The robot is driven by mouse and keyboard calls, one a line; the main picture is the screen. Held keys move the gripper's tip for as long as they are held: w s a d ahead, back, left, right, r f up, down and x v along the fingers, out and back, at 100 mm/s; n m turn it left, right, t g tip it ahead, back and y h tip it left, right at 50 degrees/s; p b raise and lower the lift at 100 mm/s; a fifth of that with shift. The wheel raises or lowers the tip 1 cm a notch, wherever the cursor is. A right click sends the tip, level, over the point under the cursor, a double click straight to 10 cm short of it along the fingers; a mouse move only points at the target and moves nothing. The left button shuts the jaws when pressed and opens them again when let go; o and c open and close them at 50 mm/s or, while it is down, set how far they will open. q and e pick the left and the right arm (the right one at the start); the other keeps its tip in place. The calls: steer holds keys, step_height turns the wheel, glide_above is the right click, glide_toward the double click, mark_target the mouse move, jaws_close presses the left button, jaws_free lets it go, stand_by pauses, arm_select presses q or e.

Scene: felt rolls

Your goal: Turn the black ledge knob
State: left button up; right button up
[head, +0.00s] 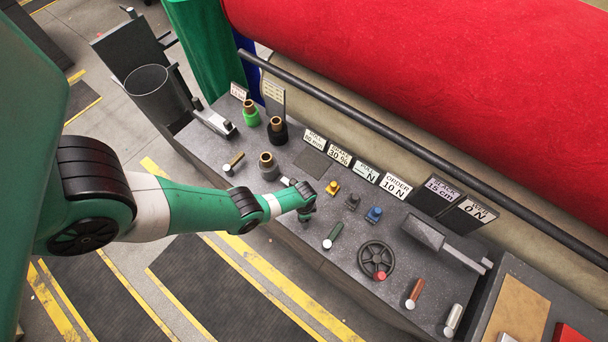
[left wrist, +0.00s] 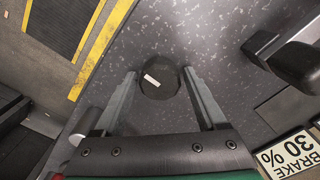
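The black ledge knob (left wrist: 159,82) is a round dark cap with a short white mark, standing on the speckled grey ledge in the left wrist view. My left gripper (left wrist: 160,74) is open, with one fingertip on each side of the knob. The fingertips look close to its sides, but I cannot tell whether they touch it. In the head view my left gripper (head: 306,212) is low over the ledge, and I cannot make out the knob there. My right gripper is in neither view.
The ledge (head: 315,240) carries brass-topped posts (head: 268,165), small yellow, dark and blue controls (head: 374,215), a green-handled lever (head: 333,235) and a black handwheel (head: 376,260). Label plates (head: 340,151) line its back. A dark handle (left wrist: 295,65) is right of the knob in the wrist view.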

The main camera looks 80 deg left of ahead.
arm_select(q)
steer(key=shift+o, duration=0.7)
step_height(320, 180, up, 12)
steer(key=p, duration=1.1)
steer(key=shift+f+p, duration=0.15)
steer(key=shift+p, duration=0.2)
